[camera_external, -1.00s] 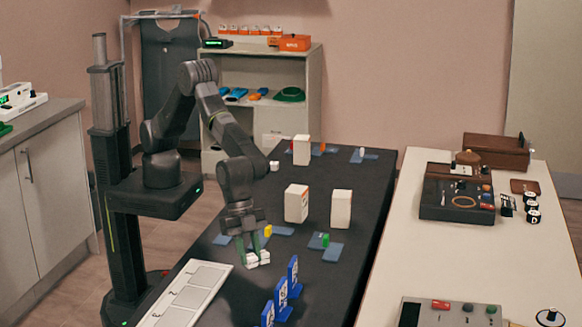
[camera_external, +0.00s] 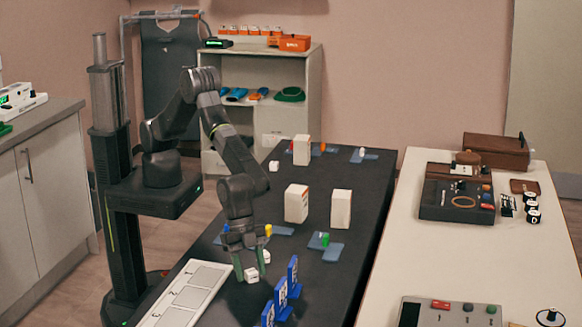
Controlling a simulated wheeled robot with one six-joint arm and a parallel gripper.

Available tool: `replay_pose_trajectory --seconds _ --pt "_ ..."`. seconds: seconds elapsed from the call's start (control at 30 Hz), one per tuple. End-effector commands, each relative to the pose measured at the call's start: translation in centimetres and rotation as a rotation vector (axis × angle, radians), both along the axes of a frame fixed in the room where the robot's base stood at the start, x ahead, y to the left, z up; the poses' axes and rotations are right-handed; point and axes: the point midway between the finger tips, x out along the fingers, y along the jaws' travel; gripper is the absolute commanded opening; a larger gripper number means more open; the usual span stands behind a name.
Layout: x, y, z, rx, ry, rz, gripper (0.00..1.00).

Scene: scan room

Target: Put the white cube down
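A small white cube (camera_external: 251,275) sits on the dark table top, to the right of the pale numbered panel (camera_external: 203,276). My gripper (camera_external: 252,277) points down over it, with one finger on each side. The fingers stand wider apart than the cube, so my gripper looks open around it. A second white cube (camera_external: 267,257) is just behind the right finger, which partly hides it. Whether either finger touches a cube is too small to tell.
Several blue upright markers (camera_external: 281,298) stand close on the right. Two white boxes (camera_external: 296,204) (camera_external: 341,210), a green piece (camera_external: 325,240) and a yellow piece (camera_external: 268,230) stand farther back.

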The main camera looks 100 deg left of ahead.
Motion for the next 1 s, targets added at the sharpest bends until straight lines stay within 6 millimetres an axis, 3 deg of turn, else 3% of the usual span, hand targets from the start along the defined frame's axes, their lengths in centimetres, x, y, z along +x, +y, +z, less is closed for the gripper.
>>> replay_pose_trajectory --seconds 0.33,0.8,1.0 --pt "-0.2 0.2 1.2 -0.002 -0.002 0.000 0.48" --pt "-2.5 2.6 9.1 -0.002 -0.002 0.000 0.48" --pt "-3.1 3.1 11.0 -0.001 -0.001 0.000 0.48"
